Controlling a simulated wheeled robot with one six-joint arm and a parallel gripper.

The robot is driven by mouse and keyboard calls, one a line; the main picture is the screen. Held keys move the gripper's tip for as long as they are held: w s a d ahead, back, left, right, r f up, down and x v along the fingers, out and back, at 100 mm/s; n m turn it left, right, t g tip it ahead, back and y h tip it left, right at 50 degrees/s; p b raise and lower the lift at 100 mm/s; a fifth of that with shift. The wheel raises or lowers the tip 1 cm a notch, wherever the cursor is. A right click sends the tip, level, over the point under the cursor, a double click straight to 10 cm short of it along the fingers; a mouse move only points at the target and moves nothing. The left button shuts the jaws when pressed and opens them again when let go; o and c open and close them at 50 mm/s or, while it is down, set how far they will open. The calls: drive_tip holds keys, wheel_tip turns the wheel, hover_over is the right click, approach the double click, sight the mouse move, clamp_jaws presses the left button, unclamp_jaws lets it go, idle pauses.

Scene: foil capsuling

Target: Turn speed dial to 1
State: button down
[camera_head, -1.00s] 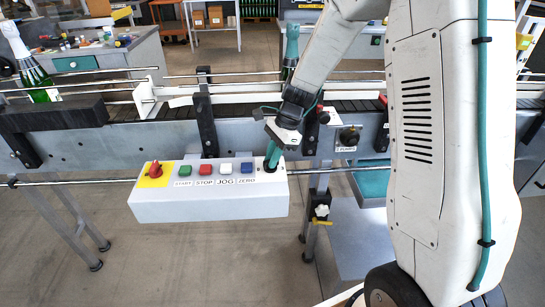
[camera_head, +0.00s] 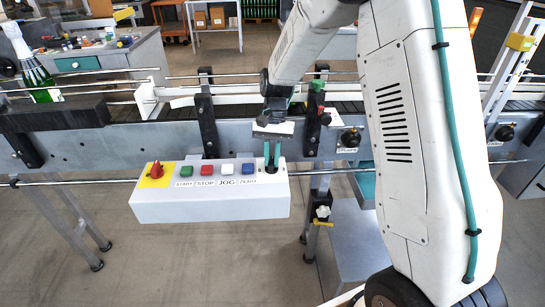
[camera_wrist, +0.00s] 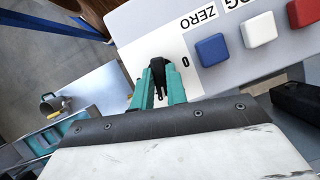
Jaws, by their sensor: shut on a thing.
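The speed dial (camera_wrist: 157,70) is a black knob on the white control box (camera_head: 210,207), at the right end of its top face. A "0" mark shows beside it in the wrist view; no "1" is visible there. My gripper (camera_head: 272,168) comes down from above, its green fingers on either side of the dial. In the wrist view my gripper (camera_wrist: 158,82) is shut on the knob. The fingers and gripper body hide part of the dial's scale.
Left of the dial are blue (camera_head: 248,168), white (camera_head: 227,169), red (camera_head: 207,170) and green (camera_head: 186,170) buttons, then a red switch (camera_head: 156,169) on a yellow plate. A conveyor (camera_head: 100,140) with rails runs behind. A green bottle (camera_head: 38,78) stands at the left.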

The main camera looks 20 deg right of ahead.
drive_tip(key=n, duration=0.2)
drive_tip(key=n+h, duration=0.1)
drive_tip(key=n, duration=0.1)
drive_tip(key=shift+w+a+n+g+h, duration=0.1)
drive_tip(key=shift+a+n+g+h, duration=0.1)
drive_tip(key=shift+n+g+h, duration=0.1)
drive_tip(key=shift+n+h, duration=0.7)
drive_tip(key=shift+n, duration=1.2)
drive_tip(key=c, duration=1.4)
unclamp_jaws()
drive_tip(key=v, duration=0.7)
drive_tip(key=shift+r, duration=0.35)
drive_tip(key=shift+w+a, duration=0.1)
